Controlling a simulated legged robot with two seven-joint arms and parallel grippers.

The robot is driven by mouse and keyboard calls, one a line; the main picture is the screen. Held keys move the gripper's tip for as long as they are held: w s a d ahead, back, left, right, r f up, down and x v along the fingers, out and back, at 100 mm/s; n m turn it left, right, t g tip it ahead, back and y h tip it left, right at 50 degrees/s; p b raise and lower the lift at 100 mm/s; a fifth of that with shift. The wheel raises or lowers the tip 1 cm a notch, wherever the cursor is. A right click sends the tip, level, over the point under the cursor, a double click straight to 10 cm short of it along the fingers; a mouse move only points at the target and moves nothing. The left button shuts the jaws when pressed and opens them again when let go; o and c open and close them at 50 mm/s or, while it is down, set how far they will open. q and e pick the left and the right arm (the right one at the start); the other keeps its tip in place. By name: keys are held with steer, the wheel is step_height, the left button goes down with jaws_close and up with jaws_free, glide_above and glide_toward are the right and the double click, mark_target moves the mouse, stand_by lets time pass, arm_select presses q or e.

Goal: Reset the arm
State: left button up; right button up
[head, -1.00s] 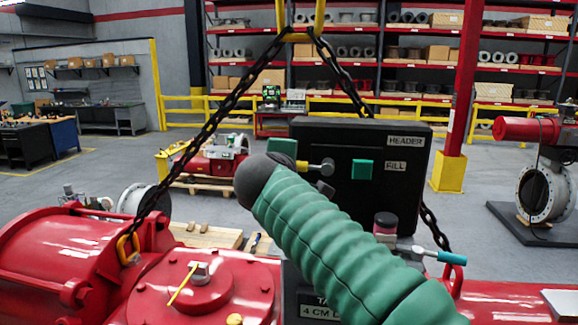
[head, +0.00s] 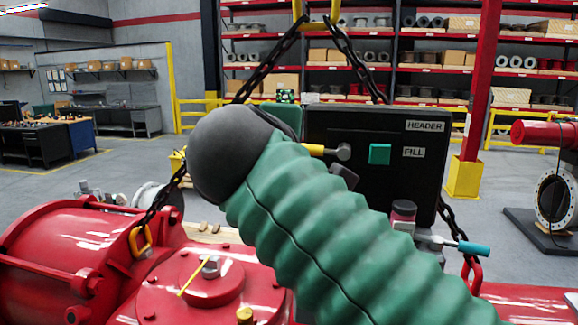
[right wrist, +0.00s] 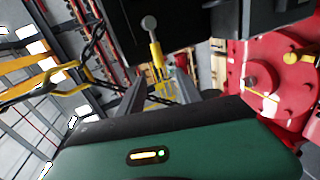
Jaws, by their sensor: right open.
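My right arm in its green ribbed sleeve crosses the head view, with a dark rounded joint at its end. That joint hides my right gripper's fingers there. In the right wrist view the two grey fingers of my right gripper (right wrist: 160,82) are apart with nothing between them that I can see as held. The lever (head: 326,150) also shows in the head view, in front of the black panel (head: 374,127) labelled HEADER and FILL. My left gripper is not in view.
The red valve actuator (head: 215,290) fills the lower left. Black chains (head: 270,60) rise from it past the panel. Shelves stand far behind.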

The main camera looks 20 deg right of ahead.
steer(key=v, duration=0.3)
steer(key=shift+a, duration=0.1)
